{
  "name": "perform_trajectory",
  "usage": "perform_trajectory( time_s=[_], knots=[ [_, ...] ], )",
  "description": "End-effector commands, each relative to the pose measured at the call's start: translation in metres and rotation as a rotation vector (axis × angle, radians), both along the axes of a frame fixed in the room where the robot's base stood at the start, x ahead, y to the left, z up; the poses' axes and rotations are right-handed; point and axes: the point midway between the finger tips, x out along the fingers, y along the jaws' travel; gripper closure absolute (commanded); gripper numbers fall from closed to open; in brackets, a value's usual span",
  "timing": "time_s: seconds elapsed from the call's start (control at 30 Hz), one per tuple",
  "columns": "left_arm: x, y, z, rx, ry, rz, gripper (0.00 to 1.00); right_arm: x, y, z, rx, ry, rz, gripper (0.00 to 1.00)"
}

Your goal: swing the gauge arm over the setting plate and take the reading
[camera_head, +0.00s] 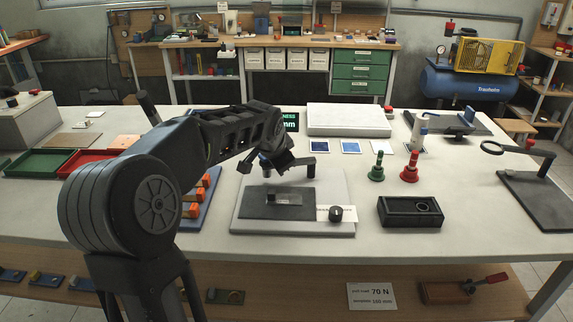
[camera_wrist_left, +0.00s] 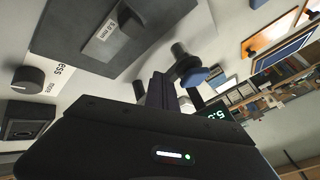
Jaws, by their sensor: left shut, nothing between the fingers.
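The gauge stand has a pale base (camera_head: 295,228) with a dark setting plate (camera_head: 277,204) lying on it. The setting plate bears a small label and also shows in the left wrist view (camera_wrist_left: 75,25). A dark upright with a short arm (camera_wrist_left: 182,52) and a blue end (camera_wrist_left: 195,77) shows just beyond my fingers. My left gripper (camera_head: 283,158) is over the back of the stand, shut and empty. In the left wrist view its fingertips (camera_wrist_left: 168,88) are close to the blue-ended part; I cannot tell whether they touch. A lit display (camera_head: 290,122) behind is partly hidden by my arm. My right gripper is out of view.
A black knob (camera_head: 336,213) is at the stand's front right. A black box (camera_head: 410,211), a green stamp (camera_head: 377,168) and a red stamp (camera_head: 410,168) stand to the right. Green (camera_head: 38,163) and red trays lie left. The table's front edge is mostly clear.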

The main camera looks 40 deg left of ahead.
Motion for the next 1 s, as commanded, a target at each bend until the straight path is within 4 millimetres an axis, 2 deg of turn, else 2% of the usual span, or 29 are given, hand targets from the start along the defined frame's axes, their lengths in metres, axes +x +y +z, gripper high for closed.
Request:
perform_trajectory(
  time_s=[0.2, 0.5, 1.0],
  knots=[
    [0.007, 0.019, 0.000, 0.001, 0.001, 0.004, 1.00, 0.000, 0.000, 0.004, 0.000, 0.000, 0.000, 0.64],
    [0.017, 0.035, 0.000, 0.001, 0.003, 0.003, 1.00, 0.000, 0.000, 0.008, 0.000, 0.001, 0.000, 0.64],
    [0.022, 0.039, -0.001, 0.001, 0.003, 0.001, 1.00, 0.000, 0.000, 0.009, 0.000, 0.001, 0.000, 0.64]
  ],
)
